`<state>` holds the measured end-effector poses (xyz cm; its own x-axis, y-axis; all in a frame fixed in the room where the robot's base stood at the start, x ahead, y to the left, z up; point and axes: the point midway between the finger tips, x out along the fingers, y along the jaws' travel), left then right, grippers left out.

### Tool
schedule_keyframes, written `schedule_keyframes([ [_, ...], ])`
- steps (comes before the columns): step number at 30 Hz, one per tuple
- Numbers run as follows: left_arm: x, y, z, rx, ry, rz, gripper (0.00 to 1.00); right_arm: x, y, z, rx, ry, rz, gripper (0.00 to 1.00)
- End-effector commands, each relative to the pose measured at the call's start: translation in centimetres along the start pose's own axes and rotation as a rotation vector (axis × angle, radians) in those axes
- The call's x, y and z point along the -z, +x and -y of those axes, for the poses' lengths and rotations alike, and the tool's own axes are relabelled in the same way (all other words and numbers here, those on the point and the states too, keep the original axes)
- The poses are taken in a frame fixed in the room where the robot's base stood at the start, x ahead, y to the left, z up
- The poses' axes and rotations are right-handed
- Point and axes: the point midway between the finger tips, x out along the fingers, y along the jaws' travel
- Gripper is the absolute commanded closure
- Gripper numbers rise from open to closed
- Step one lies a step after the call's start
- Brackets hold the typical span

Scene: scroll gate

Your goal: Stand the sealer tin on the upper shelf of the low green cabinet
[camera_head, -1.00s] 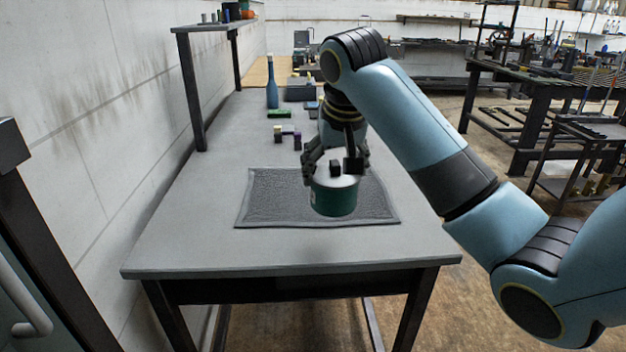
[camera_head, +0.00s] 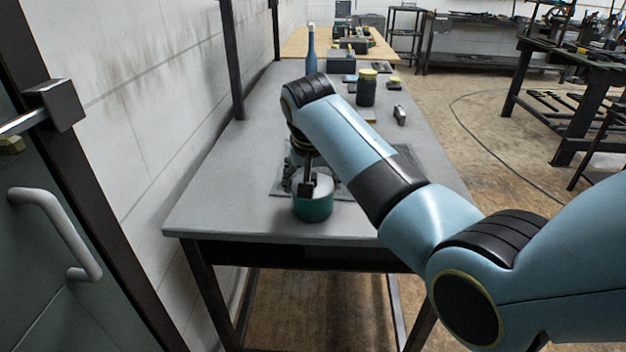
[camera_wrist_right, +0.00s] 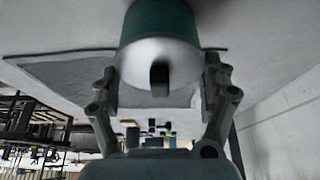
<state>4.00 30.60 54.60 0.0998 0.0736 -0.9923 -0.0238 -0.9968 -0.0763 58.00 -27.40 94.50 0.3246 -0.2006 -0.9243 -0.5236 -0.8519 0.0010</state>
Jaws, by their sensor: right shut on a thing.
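The sealer tin, a dark green tin (camera_head: 313,207) with a pale top and a dark knob, is in my right gripper (camera_head: 307,178) over the near part of the grey table. No green cabinet with an upper shelf is clearly recognisable; a dark greenish door panel (camera_head: 38,262) with a white handle (camera_head: 62,232) stands at the left edge. My left gripper is not in view.
A grey mat (camera_head: 346,190) lies on the table (camera_head: 236,190) behind the tin. A blue bottle (camera_head: 311,52), a dark jar with a yellow lid (camera_head: 367,90) and small items stand farther back. A white wall closes the left side; open floor (camera_head: 470,110) lies to the right.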

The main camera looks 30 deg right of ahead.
Motion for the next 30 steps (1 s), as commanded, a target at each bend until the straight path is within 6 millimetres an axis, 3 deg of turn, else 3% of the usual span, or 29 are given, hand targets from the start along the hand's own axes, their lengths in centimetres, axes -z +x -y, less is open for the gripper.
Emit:
schedule_keyframes([
  [10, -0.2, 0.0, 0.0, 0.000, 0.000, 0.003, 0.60, -0.1, 0.4, 0.0, 0.001, 0.000, -0.003, 0.78],
  [11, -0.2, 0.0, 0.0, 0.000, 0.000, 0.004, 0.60, -0.2, 0.5, 0.0, 0.001, 0.000, -0.001, 0.19],
  [15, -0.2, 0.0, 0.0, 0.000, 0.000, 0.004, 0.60, -0.2, 0.4, 0.0, 0.001, 0.000, -0.001, 0.00],
  [25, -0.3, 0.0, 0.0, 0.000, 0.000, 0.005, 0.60, -0.1, 0.1, 0.0, 0.001, 0.000, -0.001, 0.00],
  [30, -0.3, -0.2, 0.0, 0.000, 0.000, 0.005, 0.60, -0.1, -2.2, 0.0, 0.003, 0.001, -0.003, 0.00],
])
